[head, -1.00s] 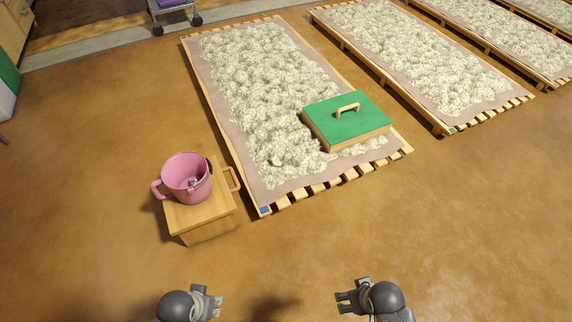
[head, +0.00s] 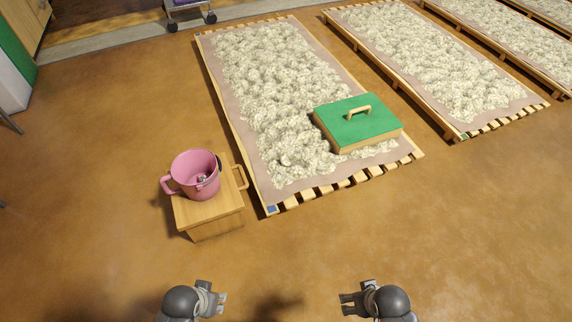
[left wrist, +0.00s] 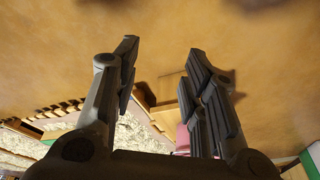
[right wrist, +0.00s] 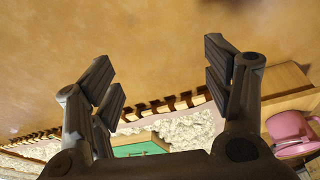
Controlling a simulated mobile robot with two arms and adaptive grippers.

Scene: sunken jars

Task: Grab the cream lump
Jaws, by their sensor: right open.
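Cream lumps (head: 270,85) lie massed together on the nearest slatted bed (head: 240,150); I cannot tell one single lump apart as the one named. They also show upside down at the bottom of the right wrist view (right wrist: 190,128). My left gripper (head: 222,303) is at the bottom of the head view, well short of the bed, its fingers apart and empty in the left wrist view (left wrist: 162,48). My right gripper (head: 343,304) is at the bottom, to the right, also apart and empty in the right wrist view (right wrist: 158,54).
A green-topped wooden box lid with a handle (head: 350,125) rests on the near right part of the bed and hides lumps there. A pink bucket (head: 192,178) with something inside stands on a small wooden stool (head: 212,215). More beds lie right. The floor before me is clear.

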